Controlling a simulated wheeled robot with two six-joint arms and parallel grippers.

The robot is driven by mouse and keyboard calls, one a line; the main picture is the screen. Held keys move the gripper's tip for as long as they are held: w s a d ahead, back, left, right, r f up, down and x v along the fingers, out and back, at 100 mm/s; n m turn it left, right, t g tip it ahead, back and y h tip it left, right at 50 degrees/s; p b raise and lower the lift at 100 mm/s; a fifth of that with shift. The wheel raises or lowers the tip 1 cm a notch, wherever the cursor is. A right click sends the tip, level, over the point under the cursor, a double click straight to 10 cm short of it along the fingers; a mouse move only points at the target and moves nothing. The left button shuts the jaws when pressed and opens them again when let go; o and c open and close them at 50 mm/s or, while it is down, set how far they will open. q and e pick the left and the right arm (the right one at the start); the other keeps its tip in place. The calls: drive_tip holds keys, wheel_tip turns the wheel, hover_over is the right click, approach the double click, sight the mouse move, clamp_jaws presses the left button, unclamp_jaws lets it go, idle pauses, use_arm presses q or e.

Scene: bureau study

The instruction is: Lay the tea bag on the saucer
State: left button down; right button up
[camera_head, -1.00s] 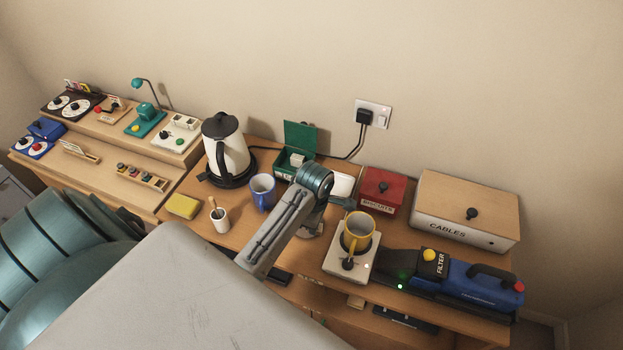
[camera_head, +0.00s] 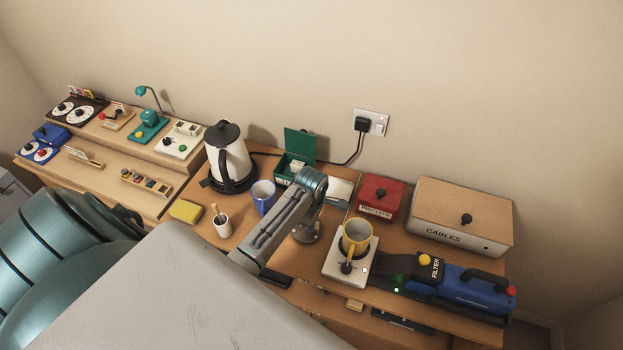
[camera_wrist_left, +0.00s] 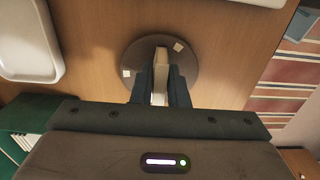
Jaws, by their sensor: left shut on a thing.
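The saucer (camera_wrist_left: 190,84) is a dark round disc on the wooden desk, with two small pale squares on its surface. It also shows in the head view (camera_head: 307,233), partly covered by my arm. My left gripper (camera_wrist_left: 160,80) is over the saucer and shut on the tea bag (camera_wrist_left: 160,84), a pale, thin piece standing upright between the fingers. I cannot tell whether the tea bag touches the saucer. In the head view the fingers and tea bag are too small to make out clearly. My right gripper is not in view.
A green open box (camera_head: 298,159) with pale packets stands behind my arm. A white tray (camera_head: 339,189) lies near it. A blue mug (camera_head: 263,196) stands left, and a yellow mug (camera_head: 357,232) stands right on a white base. A red box (camera_head: 379,196) is farther back.

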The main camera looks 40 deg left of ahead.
use_arm(q)
drive_tip(key=c, duration=1.4)
unclamp_jaws()
drive_tip(key=shift+r, duration=0.6)
wheel_tip(320, 180, up, 11)
drive_tip(key=b, duration=0.2)
